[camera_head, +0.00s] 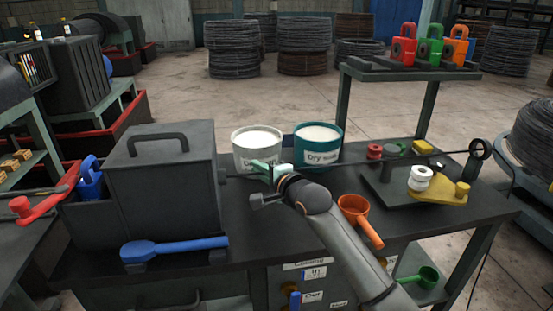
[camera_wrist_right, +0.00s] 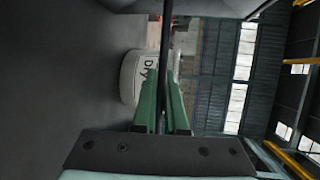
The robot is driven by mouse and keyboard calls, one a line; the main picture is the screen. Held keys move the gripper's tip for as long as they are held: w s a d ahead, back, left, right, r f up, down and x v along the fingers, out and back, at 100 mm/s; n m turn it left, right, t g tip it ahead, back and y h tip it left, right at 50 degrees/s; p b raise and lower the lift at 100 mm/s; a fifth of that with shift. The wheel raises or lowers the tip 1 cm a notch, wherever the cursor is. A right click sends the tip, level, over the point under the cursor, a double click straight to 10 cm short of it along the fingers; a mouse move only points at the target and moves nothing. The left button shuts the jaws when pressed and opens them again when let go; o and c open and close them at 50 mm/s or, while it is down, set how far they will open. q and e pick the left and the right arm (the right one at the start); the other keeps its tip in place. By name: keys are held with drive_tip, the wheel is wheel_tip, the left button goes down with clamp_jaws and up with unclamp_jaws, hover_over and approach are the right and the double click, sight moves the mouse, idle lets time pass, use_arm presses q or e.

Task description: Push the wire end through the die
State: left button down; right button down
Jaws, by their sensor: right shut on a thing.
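My right gripper (camera_head: 262,166) is above the bench just right of the dark lidded box (camera_head: 165,180). Its pale green fingers are closed on the thin dark wire (camera_head: 350,163), which also runs between the fingers in the right wrist view (camera_wrist_right: 166,45). In the head view the wire stretches right toward a dark ring guide (camera_head: 480,148) and left toward a small dark fitting (camera_head: 222,176) on the box's right side. The die itself cannot be made out, and whether the wire end touches or enters the fitting cannot be told. My left gripper is out of view.
A white tub (camera_head: 257,158) and a teal tub (camera_head: 318,153) stand just behind the gripper. An orange scoop (camera_head: 354,208) lies right of my forearm. A blue-handled tool (camera_head: 172,248) lies in front of the box. A yellow plate (camera_head: 437,194) with a white spool is at right.

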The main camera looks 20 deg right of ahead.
drive_tip(key=shift+w+a+r, duration=0.15)
drive_tip(key=shift+a, duration=0.4)
drive_tip(key=shift+w+a, duration=0.1)
drive_tip(key=shift+a, duration=0.4)
drive_tip(key=c, duration=1)
unclamp_jaws()
drive_tip(key=shift+f, duration=0.2)
drive_tip(key=v, duration=1.2)
drive_tip(key=shift+s+r+p, duration=0.1)
drive_tip(key=shift+s+p, duration=0.15)
drive_tip(key=shift+p, duration=0.15)
